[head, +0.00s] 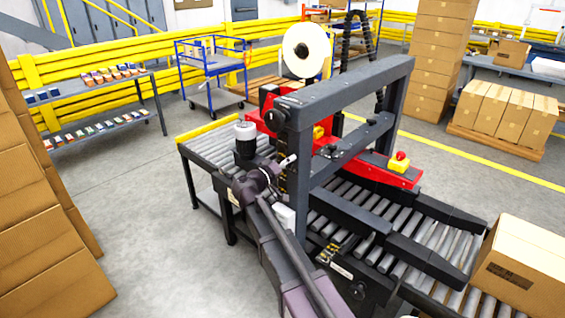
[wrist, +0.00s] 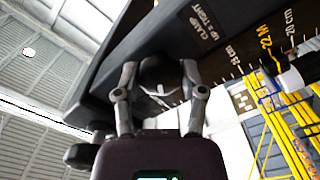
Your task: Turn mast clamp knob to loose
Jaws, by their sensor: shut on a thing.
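The mast clamp knob (wrist: 158,90) is black and round with a white mark on its face. In the wrist view it sits between the two fingers of my gripper (wrist: 160,74), which is shut on it from both sides. The fingers cover the knob's sides. The dark mast (wrist: 130,48) carries a label (wrist: 203,22) reading CLAMP, UP = TIGHT, beside a centimetre scale (wrist: 262,58). In the head view my arm reaches to the near post (head: 298,170) of the machine frame; the fingers and knob are too small to make out there.
A second dark knob (wrist: 82,156) shows at the lower left of the wrist view. In the head view, roller conveyors (head: 410,235) run through the machine, with a carton (head: 520,265) at right. Stacked cartons (head: 45,250) stand at left; the floor between is clear.

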